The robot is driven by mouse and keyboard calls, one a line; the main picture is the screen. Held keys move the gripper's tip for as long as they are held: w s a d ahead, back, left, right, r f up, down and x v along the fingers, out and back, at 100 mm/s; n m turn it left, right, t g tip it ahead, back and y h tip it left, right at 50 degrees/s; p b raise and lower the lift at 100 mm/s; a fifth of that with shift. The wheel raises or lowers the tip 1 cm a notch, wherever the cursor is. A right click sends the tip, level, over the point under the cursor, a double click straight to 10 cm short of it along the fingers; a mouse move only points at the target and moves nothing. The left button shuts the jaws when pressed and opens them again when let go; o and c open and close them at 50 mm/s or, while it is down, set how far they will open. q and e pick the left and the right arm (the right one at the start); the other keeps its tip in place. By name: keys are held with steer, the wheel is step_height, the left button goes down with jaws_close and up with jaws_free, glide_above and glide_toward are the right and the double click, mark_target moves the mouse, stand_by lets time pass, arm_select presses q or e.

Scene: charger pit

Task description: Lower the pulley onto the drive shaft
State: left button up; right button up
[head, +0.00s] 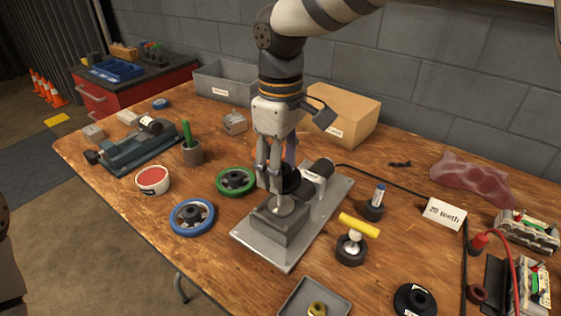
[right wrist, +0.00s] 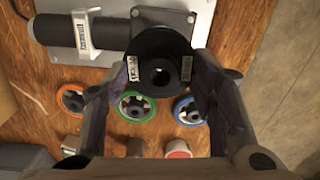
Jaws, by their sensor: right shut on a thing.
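The black pulley (right wrist: 150,45) is between the fingers of my right gripper (right wrist: 160,72) in the right wrist view, its round face and centre hole toward the camera and white labels at both sides. In the head view my right gripper (head: 270,188) points down, shut on the pulley (head: 290,179), above the motor stand. The stand has a grey base plate (head: 322,207), a grey block (head: 276,228) and a dark motor (head: 319,168). My left gripper is not in view.
Blue (head: 176,228), green (head: 222,190) and orange (right wrist: 66,107) ringed wheels lie beside the stand. A cardboard box (head: 350,112) stands behind.

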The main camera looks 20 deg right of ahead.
steer(key=shift+f, duration=3.05)
stand_by(1.4)
steer(key=o, duration=1.3)
step_height(320, 180, up, 12)
